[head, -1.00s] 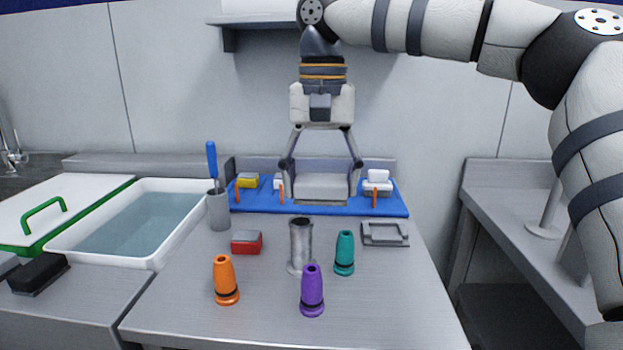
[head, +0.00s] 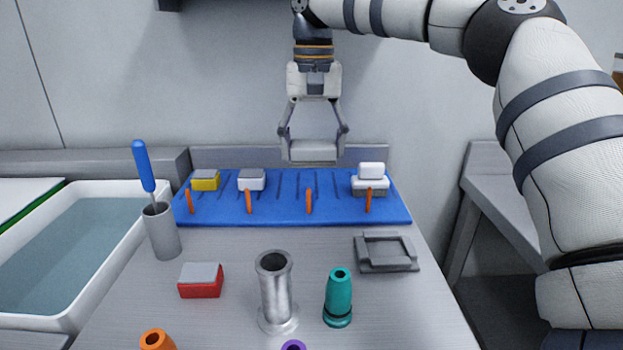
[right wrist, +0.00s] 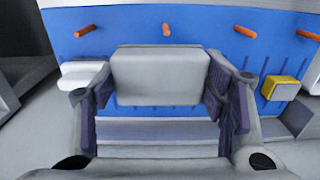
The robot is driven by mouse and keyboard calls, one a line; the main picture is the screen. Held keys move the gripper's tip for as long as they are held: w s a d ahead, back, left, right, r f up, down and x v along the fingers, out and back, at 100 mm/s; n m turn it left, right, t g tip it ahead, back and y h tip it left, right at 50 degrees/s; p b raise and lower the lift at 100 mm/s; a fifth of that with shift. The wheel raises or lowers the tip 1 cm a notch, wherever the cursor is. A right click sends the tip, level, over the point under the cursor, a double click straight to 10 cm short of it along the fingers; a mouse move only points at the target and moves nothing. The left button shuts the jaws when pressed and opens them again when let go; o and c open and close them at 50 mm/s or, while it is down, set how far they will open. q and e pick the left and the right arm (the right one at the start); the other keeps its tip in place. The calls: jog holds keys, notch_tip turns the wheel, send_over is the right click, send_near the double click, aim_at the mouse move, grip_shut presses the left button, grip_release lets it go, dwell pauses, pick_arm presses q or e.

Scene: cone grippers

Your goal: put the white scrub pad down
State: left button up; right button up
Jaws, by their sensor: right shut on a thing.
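The white scrub pad (head: 312,152), a pale grey-white block, is held between the fingertips of my right gripper (head: 312,140). In the right wrist view the pad (right wrist: 160,77) fills the gap between both fingers (right wrist: 160,95). It shows in front of the blue mat (right wrist: 200,20). In the head view the pad appears at the back edge of the blue mat (head: 285,205). I cannot tell whether it touches the mat. My left gripper is out of view.
On the mat are a yellow pad (head: 205,180), a grey-topped white pad (head: 251,180), a white stack (head: 370,182) and upright orange pegs (head: 309,201). In front stand a red pad (head: 201,281), a metal cylinder (head: 275,290), a teal cone (head: 338,298) and a grey frame (head: 387,253).

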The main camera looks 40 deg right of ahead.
send_over(320, 192)
notch_tip(320, 192, down, 6)
jog(key=shift+s+a+b, duration=0.1)
jog(key=shift+s+b, duration=0.05)
jog(key=shift+b, duration=0.15)
jog(key=f, duration=0.2)
jog(key=shift+d+f, duration=0.2)
jog(key=shift+f, duration=0.35)
jog(key=o, duration=0.4)
jog(key=shift+f, duration=0.2)
jog(key=shift+o, duration=0.8)
jog(key=shift+r, duration=0.1)
notch_tip(320, 192, up, 8)
